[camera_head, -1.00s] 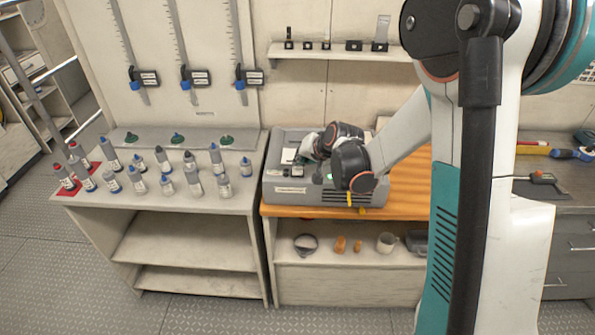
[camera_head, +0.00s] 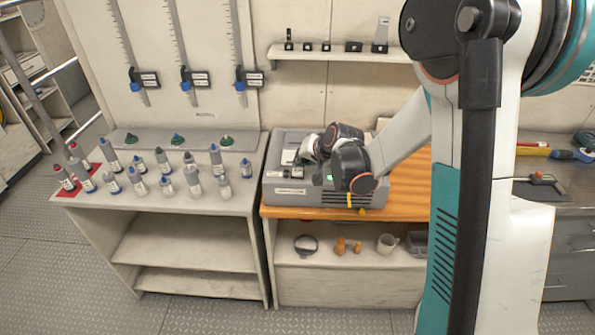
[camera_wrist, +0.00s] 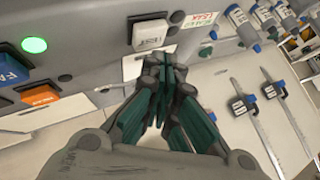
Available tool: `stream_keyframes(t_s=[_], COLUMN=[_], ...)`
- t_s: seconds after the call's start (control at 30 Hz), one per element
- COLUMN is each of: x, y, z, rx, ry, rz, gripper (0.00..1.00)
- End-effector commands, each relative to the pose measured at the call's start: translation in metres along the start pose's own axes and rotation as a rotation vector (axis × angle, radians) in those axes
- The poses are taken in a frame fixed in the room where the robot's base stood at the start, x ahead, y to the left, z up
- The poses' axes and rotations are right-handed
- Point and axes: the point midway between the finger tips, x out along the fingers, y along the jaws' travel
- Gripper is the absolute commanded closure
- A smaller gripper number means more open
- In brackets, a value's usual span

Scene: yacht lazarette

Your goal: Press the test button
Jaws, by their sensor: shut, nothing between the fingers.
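The test button (camera_wrist: 150,35) is a white square cap with upside-down lettering, in a dark mount on the grey panel, at the top of the wrist view. My gripper (camera_wrist: 166,72) is shut and empty, with its green-padded fingertips just below the button in that view. A gap shows between tips and button there; the depth between them is hard to tell. In the head view the grey machine (camera_head: 283,187) sits on the orange bench top, and my gripper (camera_head: 304,152) is over its left part. My wrist hides much of the machine's top there.
A lit green lamp (camera_wrist: 34,45), an orange button (camera_wrist: 40,92) and a blue button (camera_wrist: 10,68) sit left on the panel. Several bottles (camera_head: 138,180) stand on the bench to the left. Sliding gauges (camera_head: 191,78) hang on the wall behind.

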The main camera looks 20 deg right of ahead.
Motion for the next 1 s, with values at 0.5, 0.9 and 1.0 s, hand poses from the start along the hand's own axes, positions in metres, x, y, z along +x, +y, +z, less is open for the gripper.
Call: stream_keyframes(t_s=[0.5,0.9,1.0], x=[0.0057,0.0067,0.0076], y=[0.0043,0.0050,0.0056], z=[0.0043,0.0051,0.0057], rx=[0.000,0.000,0.000], ry=[0.000,0.000,0.000], rz=[0.000,0.000,0.000], gripper=[1.00,1.00,1.00])
